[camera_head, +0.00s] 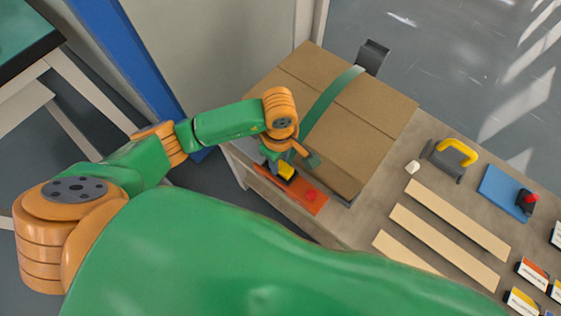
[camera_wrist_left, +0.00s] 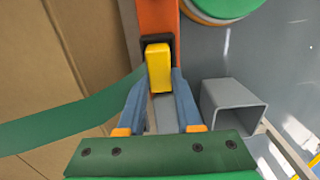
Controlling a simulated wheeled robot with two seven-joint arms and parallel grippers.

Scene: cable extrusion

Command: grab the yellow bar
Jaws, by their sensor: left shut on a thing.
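The yellow bar (camera_wrist_left: 158,68) is a short upright-looking block seated in a black holder on an orange strip, seen in the left wrist view. It also shows small in the head view (camera_head: 286,170), at the box's near left corner. My left gripper (camera_wrist_left: 161,82) has its two blue fingers on either side of the bar's near end, shut on it. In the head view the left gripper (camera_head: 287,165) is partly hidden by its own wrist. My right gripper is not in view.
A cardboard box (camera_head: 360,125) with a green strap (camera_head: 328,103) stands beside the gripper on the table. An orange plate (camera_head: 305,194) lies at the table's edge. Wooden slats (camera_head: 458,218), a yellow-handled tool (camera_head: 457,152) and a blue plate (camera_head: 501,192) lie to the right.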

